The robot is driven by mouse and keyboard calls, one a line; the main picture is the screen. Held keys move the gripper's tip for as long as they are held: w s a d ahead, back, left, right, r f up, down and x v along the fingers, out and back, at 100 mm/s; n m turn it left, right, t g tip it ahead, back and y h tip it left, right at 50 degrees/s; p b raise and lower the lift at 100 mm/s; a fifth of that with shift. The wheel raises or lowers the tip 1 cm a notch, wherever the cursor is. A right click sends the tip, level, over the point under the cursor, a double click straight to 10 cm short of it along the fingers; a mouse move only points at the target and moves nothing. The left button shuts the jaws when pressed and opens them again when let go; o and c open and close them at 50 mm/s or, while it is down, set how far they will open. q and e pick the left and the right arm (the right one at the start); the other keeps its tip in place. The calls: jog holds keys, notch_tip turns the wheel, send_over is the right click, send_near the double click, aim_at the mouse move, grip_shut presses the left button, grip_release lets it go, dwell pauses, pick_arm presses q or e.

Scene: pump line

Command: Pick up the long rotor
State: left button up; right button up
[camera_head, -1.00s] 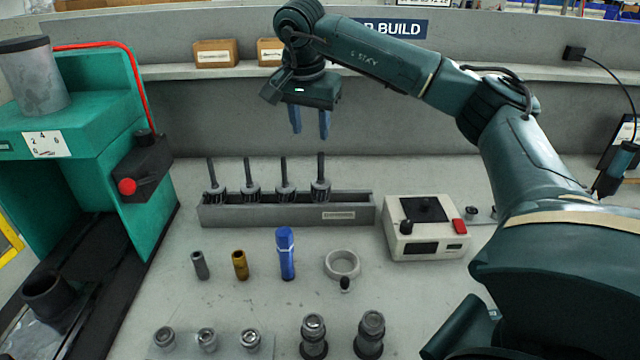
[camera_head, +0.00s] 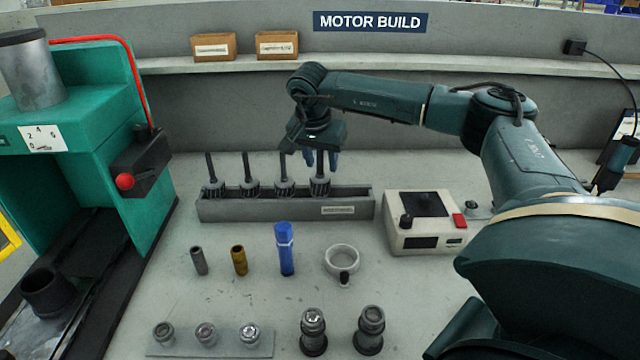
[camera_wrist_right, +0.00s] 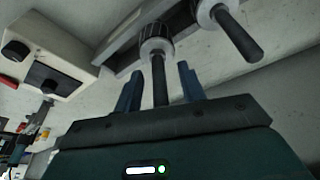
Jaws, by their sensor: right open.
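Several dark rotors with upright shafts stand in a row in a grey rack (camera_head: 270,210). The rightmost rotor (camera_head: 320,186) is under my right gripper (camera_head: 321,160). Its upper shaft is partly hidden by the gripper. In the right wrist view the open fingers of my right gripper (camera_wrist_right: 160,88) stand on either side of this rotor's shaft (camera_wrist_right: 159,80), with gaps showing on both sides. A neighbouring rotor (camera_wrist_right: 236,32) shows to the right there. I cannot tell clearly which rotor is longest. My left gripper is not in view.
A white box with a red button (camera_head: 425,222) stands right of the rack. A green press (camera_head: 90,100) is at the left. In front are a blue tube (camera_head: 285,250), small sleeves, a grey ring (camera_head: 341,259) and metal fittings.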

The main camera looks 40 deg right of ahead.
jog(key=shift+d+f, duration=0.1)
jog(key=shift+f, duration=0.2)
jog(key=shift+c, duration=0.2)
grip_shut()
dwell(0.3)
